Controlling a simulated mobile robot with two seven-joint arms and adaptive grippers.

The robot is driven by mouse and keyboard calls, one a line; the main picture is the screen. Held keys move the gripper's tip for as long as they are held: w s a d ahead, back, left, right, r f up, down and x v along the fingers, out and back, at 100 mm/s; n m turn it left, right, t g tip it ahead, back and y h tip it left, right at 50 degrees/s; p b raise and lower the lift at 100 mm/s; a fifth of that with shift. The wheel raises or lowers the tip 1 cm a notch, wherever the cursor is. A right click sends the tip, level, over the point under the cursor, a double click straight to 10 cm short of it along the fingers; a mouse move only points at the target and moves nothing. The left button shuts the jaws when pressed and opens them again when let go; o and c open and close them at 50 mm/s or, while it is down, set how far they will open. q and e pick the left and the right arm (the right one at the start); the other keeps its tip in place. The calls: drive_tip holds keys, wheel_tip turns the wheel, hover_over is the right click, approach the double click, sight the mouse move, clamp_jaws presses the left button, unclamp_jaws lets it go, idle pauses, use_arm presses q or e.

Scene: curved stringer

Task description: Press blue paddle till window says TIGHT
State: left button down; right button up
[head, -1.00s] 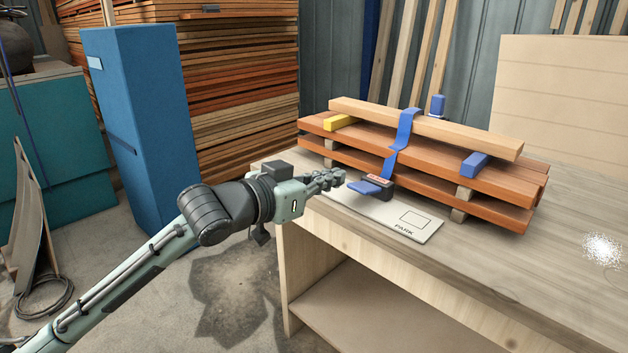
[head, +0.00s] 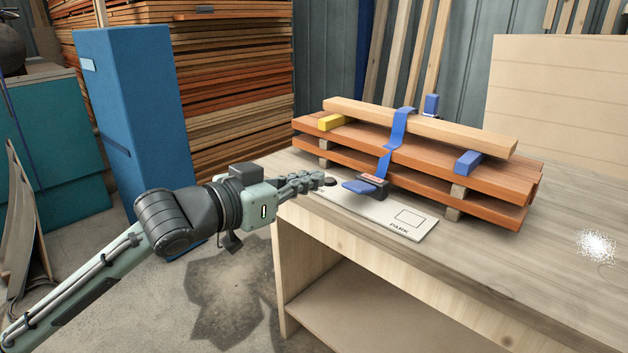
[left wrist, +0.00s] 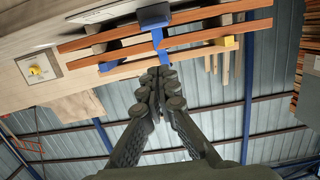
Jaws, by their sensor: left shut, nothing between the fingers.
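The blue paddle (head: 358,187) juts left from the dark ratchet body (head: 375,186), low in front of the board stack. A small red-and-white window (head: 373,177) sits on the ratchet; its word is too small to read. The blue strap (head: 398,128) runs from the ratchet up over the stack. My left gripper (head: 322,179) is shut and empty, left of the paddle and apart from it. My right gripper is out of view.
The orange board stack (head: 450,160) has a yellow block (head: 331,122) and a blue block (head: 468,162).

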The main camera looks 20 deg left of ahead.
use_arm(q)
drive_tip(key=w+d+r+g+y+p, duration=0.1)
drive_tip(key=w+r+g+p, duration=0.1)
drive_tip(key=r, duration=0.3)
drive_tip(key=shift+w+d+g, duration=0.25)
drive_tip(key=shift+w+g, duration=0.4)
drive_tip(key=shift+g, duration=0.25)
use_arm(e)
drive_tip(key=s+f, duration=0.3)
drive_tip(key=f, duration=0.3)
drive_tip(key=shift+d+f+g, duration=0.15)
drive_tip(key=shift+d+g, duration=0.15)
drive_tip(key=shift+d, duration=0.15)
